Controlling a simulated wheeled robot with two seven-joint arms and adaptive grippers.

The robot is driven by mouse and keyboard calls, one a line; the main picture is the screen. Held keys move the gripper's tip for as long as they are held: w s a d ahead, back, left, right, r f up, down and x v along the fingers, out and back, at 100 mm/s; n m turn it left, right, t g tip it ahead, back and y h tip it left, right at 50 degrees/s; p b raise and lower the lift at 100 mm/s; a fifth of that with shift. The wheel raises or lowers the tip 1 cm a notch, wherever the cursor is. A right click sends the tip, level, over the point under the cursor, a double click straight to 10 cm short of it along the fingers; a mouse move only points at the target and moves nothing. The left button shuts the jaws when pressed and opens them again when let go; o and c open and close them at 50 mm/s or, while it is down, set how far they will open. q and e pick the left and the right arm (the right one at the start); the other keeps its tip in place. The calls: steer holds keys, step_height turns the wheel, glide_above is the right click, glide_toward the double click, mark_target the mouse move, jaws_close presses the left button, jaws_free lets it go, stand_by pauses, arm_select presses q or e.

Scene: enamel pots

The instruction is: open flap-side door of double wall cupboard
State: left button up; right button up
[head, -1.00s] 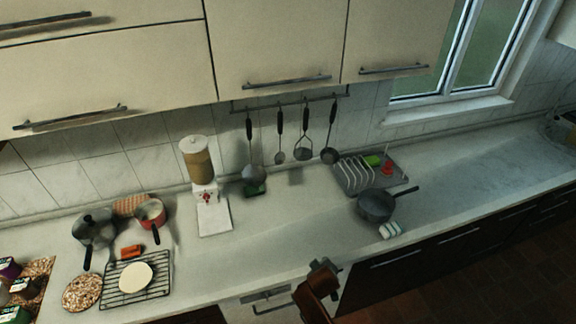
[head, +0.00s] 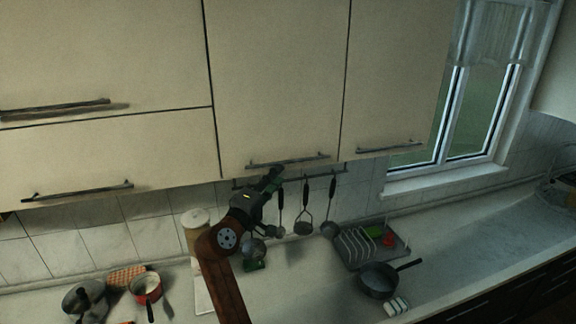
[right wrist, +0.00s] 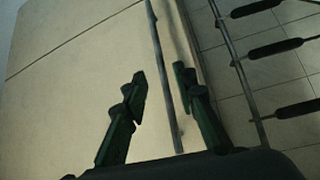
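The double wall cupboard's flap-side door (head: 275,85) is a flat cream panel beside the stacked flaps, and it is closed. Its dark bar handle (head: 300,160) runs along the lower edge. My right gripper (head: 274,176) is just below the left part of this handle. In the right wrist view the right gripper (right wrist: 161,78) is open, and the handle (right wrist: 167,75) shows between its two fingers. I cannot tell how deep the bar sits between them; no grip shows. The cupboard's other door (head: 395,75) is also closed. My left gripper is not in view.
Stacked flap fronts (head: 100,70) lie to the left. A utensil rail (right wrist: 235,60) with hanging tools (head: 304,215) is close under the cupboard, near my gripper. The counter below holds a dish rack (head: 375,245), a frying pan (head: 378,281) and a red pot (head: 146,288).

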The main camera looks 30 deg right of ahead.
mark_target(289, 162)
steer(key=p+x, duration=0.2)
steer(key=x, duration=0.4)
steer(key=shift+d+r, duration=0.1)
steer(key=shift+r, duration=0.05)
steer(key=shift+x, duration=0.75)
steer(key=shift+c, duration=0.3)
jaws_close()
steer(key=shift+f, duration=0.2)
